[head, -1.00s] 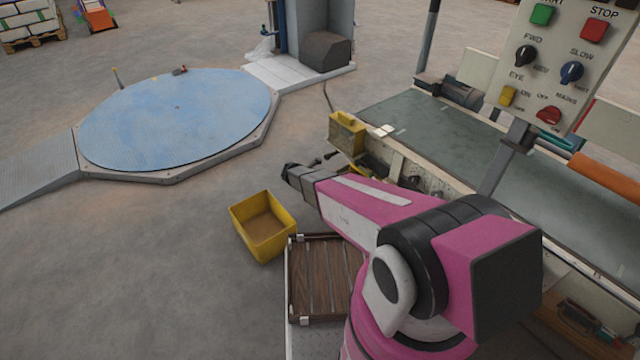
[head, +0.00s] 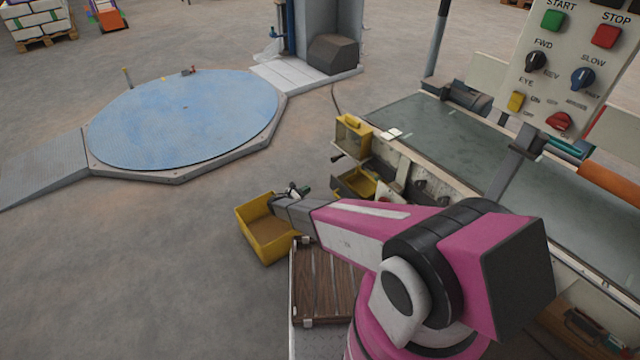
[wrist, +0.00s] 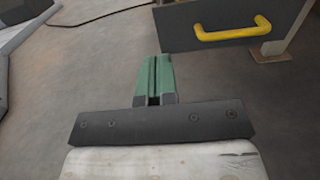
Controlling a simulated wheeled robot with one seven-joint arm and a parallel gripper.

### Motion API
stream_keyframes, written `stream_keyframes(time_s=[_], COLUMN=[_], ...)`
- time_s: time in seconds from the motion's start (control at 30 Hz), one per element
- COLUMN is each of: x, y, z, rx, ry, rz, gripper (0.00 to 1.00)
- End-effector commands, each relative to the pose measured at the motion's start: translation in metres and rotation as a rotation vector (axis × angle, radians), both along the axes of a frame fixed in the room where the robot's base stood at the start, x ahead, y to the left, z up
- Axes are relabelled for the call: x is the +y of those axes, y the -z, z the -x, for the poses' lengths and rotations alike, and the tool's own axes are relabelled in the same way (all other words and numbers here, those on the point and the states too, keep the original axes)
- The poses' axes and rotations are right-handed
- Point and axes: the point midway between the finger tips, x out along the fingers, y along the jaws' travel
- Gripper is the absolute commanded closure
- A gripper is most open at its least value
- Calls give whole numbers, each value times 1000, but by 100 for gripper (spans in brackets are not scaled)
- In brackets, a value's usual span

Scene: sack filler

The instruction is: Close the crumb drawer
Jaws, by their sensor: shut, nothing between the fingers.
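The crumb drawer (head: 358,182) stands pulled out from the side of the conveyor frame in the head view, its yellow inside showing from above. In the wrist view a dark drawer front (wrist: 205,22) with a yellow bar handle (wrist: 234,31) is at the top right, cut off by the picture edge.
The open yellow bin (head: 268,232) stands on the floor below my gripper. A yellow box (head: 352,136) is mounted on the conveyor frame just beyond the drawer. The conveyor belt (head: 440,135) runs behind. Open floor lies left, toward the blue turntable (head: 180,120).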

Motion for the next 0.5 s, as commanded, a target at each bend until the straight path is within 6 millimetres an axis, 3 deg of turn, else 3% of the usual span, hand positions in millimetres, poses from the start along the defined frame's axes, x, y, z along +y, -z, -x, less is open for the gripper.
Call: stream_keyframes(time_s=[0.5], x=[-75], y=[0], z=[-49], rx=[4], ry=[4], rz=[-2], gripper=[100])
